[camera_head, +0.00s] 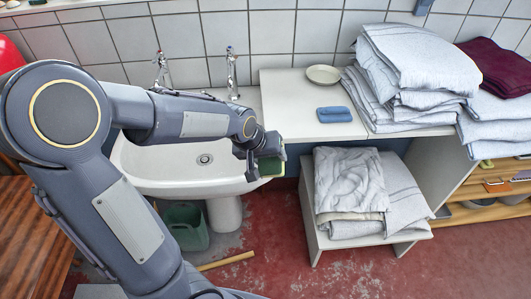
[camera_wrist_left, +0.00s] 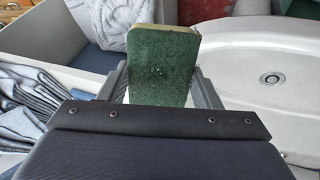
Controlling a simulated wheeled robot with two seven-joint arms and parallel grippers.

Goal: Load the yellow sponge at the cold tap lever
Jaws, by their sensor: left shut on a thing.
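The yellow sponge (camera_wrist_left: 163,65) has a green scouring face and a thin yellow edge; in the wrist view its green face fills the space between the fingers. My left gripper (camera_head: 262,150) is shut on it at the right rim of the white sink (camera_head: 150,178). In the head view the sponge (camera_head: 271,167) shows mostly green with a yellowish lower edge, partly hidden by the gripper. The tap with a blue-marked top (camera_head: 231,72) stands at the back right of the sink, apart from the sponge. My right gripper is not in view.
Another tap (camera_head: 162,70) stands at the back left. The white counter (camera_head: 282,100) holds a blue block (camera_head: 334,114), a shallow dish (camera_head: 323,74) and folded linen (camera_head: 415,60). More linen (camera_head: 349,183) lies on a low shelf. A green bucket (camera_head: 186,226) stands below the sink.

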